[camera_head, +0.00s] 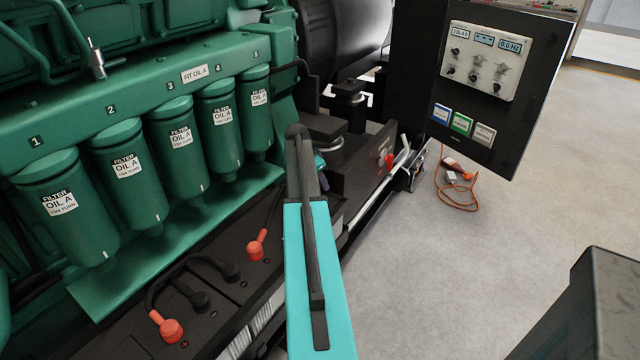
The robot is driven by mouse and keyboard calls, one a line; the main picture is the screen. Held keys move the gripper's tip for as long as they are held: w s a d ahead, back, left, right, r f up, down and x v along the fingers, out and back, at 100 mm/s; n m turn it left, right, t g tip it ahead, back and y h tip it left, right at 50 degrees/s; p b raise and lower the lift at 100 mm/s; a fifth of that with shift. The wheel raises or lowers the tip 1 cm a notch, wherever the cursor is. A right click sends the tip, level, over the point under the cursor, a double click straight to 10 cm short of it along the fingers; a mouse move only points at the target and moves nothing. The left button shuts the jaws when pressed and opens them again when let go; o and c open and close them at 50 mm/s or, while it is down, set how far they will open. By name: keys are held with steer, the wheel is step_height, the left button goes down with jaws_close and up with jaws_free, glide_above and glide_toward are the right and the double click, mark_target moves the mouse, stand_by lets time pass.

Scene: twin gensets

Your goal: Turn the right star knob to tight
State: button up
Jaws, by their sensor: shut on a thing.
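I cannot make out a star knob for certain in this view. A small red part (387,160) sits on the dark rail right of my arm; its shape is too small to tell whether it is a star knob. My turquoise and dark grey arm reaches up from the bottom middle to the dark frame beside the green engine. My gripper does not show; the arm's end hides what lies behind it. A small teal and purple bit peeks out just right of the arm's end, and I cannot tell what it is.
Green oil filters (181,145) line the engine at left. Batteries with red terminal caps (257,245) and black cables lie below. A control panel (484,62) stands at upper right, with an orange cable (457,205) on the floor.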

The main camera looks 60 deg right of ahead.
stand_by(0.4)
steer(key=o, duration=0.8)
steer(key=shift+r, duration=0.1)
steer(key=b+v, duration=0.2)
steer(key=v, duration=1.1)
steer(key=shift+w+r, duration=0.1)
steer(key=shift+r, duration=0.2)
